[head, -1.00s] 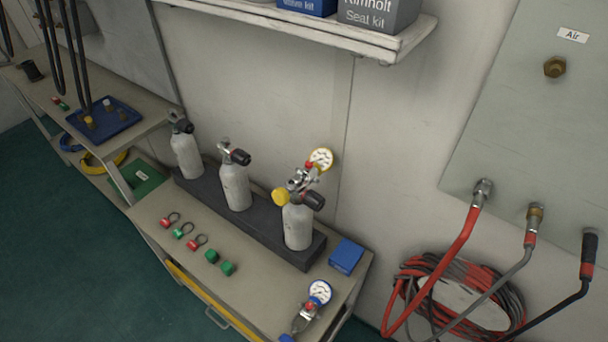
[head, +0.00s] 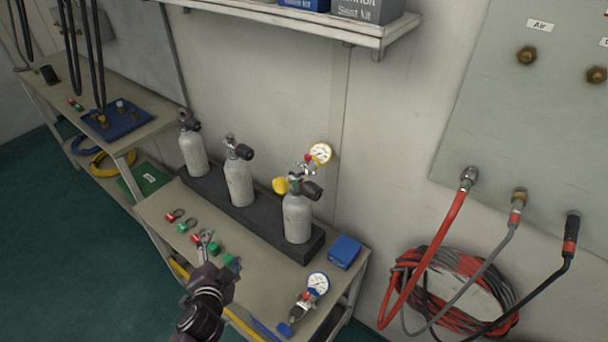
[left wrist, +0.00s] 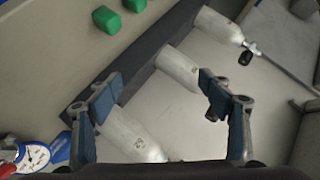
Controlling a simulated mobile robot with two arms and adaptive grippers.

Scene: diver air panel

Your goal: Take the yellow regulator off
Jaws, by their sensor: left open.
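The yellow regulator (head: 281,185) is mounted on the valve of the rightmost white cylinder (head: 298,220). Its yellow-rimmed gauge (head: 320,153) sticks up at the upper right, and a black knob (head: 312,191) is on the valve's right side. My left gripper (head: 203,239) is above the bench's front part, left of that cylinder and apart from it. In the left wrist view its two blue-padded fingers (left wrist: 160,90) are wide apart with nothing held, and the nearest cylinder (left wrist: 130,137) shows beyond them. The yellow regulator cannot be made out there. My right gripper is not seen.
Two more cylinders (head: 238,182) stand in the dark rack (head: 216,199). A blue-rimmed regulator (head: 317,285) and a blue box (head: 344,252) are on the bench's right end. Green and red caps (head: 214,249) lie in front. Hoses (head: 440,240) hang at right.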

